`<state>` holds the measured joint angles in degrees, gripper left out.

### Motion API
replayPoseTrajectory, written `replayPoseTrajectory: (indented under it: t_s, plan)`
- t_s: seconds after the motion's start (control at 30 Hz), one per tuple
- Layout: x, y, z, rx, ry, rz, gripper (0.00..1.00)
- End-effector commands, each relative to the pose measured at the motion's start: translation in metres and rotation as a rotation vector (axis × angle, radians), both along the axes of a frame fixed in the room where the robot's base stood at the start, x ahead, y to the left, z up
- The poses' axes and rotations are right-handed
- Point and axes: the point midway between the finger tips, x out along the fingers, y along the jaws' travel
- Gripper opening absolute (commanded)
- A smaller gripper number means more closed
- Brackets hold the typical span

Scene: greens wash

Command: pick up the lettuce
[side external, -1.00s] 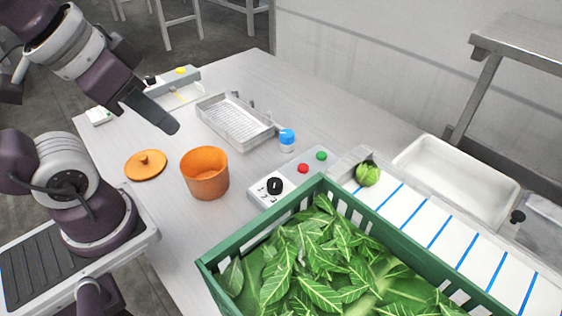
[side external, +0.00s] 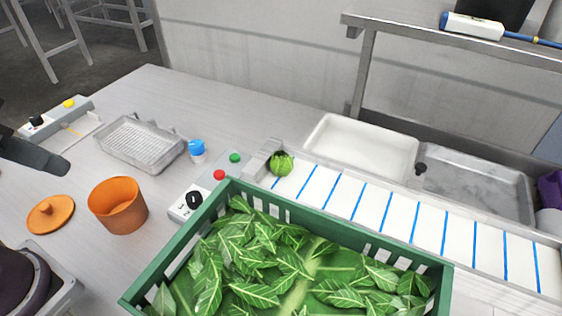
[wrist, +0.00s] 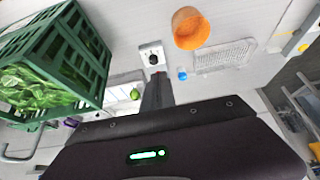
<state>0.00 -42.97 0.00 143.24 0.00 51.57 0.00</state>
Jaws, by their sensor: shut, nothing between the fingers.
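The lettuce (side external: 281,164) is a small round green head. In the wrist view, the lettuce (wrist: 136,94) shows just left of my fingers. My gripper (side external: 62,166) is at the left edge of the side view, above the table and well away from the lettuce. Its fingers are shut and empty. In the wrist view, my gripper (wrist: 157,82) points up the picture. Most of my arm is outside the side view.
A green crate (side external: 180,250) full of leaves stands in front of the belt. An orange pot (side external: 118,208), its lid (side external: 50,214), a wire-mesh tray (side external: 140,143), a blue-capped jar (side external: 197,151) and a button panel (side external: 186,205) are on the table. A white basin (side external: 360,150) lies behind the belt.

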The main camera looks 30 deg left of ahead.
Motion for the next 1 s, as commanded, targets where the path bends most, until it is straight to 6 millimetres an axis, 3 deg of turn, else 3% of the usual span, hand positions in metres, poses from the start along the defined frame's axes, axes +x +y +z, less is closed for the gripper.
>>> replayPoseTrajectory:
  t_s: [0.07, 0.4, 0.73, 0.77, 0.87, 1.0]
  plan:
    - [0.0, 0.0, 0.0, 0.0, 0.0, 0.0, 0.08]
    - [0.0, 0.0, 0.0, 0.0, 0.0, 0.0, 0.75]
    - [0.004, 0.001, 0.0, 0.008, -0.003, -0.004, 0.77]
    - [0.011, 0.003, 0.0, 0.019, -0.009, -0.01, 0.77]
    - [0.059, 0.013, -0.002, 0.1, -0.055, -0.067, 0.77]
    - [0.164, 0.014, -0.025, 0.251, -0.18, -0.276, 0.77]
